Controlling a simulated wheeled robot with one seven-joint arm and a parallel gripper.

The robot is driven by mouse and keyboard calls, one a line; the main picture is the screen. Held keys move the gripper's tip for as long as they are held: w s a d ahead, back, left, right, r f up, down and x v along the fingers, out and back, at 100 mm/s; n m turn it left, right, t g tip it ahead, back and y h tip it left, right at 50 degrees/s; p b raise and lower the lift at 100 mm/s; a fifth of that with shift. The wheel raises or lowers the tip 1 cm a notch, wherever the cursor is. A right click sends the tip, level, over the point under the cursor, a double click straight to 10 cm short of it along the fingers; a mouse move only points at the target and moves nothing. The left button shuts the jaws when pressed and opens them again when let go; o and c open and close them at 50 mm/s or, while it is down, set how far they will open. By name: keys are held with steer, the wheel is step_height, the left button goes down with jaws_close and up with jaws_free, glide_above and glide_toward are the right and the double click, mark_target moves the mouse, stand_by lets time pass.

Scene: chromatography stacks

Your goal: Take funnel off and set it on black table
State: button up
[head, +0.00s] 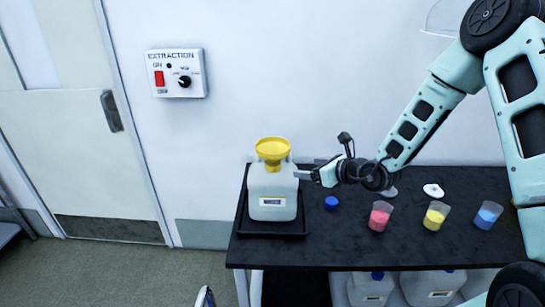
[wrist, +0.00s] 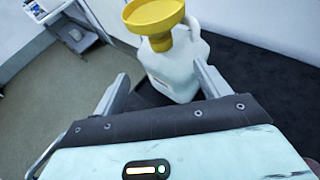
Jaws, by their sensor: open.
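A yellow funnel (head: 272,149) sits upright on the mouth of a white jug (head: 272,190) with a label on its front. The jug stands in a black tray (head: 272,231) at the left end of the black table (head: 350,245). My gripper (head: 308,168) is open and empty just right of the jug, lower than the funnel's rim. In the wrist view the funnel (wrist: 155,17) and jug (wrist: 178,78) lie ahead of the open fingers, with the funnel above them. I cannot tell whether a finger touches the jug.
A blue cap (head: 331,202) lies right of the tray. Pink (head: 380,216), yellow (head: 436,216) and blue (head: 488,215) cups stand along the table's right side. A white disc (head: 433,190) lies behind them. The front strip of the table is clear. A wall switch box (head: 177,73) hangs above left.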

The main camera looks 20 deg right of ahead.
steer(key=p, duration=0.4)
glide_toward(277, 163)
steer(key=x, duration=0.5)
steer(key=shift+s+a+f, duration=0.1)
steer(key=shift+s, duration=0.05)
steer(key=shift+w+a+p, duration=0.25)
steer(key=shift+w+p, duration=0.15)
steer(key=shift+w, duration=0.1)
steer(key=p+x, duration=0.1)
steer(key=x, duration=0.2)
steer(key=shift+w+f+p, duration=0.1)
steer(key=shift+w+p, duration=0.05)
steer(key=shift+p, duration=0.25)
steer(key=shift+w+a+f, duration=0.15)
steer(key=shift+w+f, duration=0.15)
steer(key=shift+w, duration=0.1)
steer(key=c, duration=1.1)
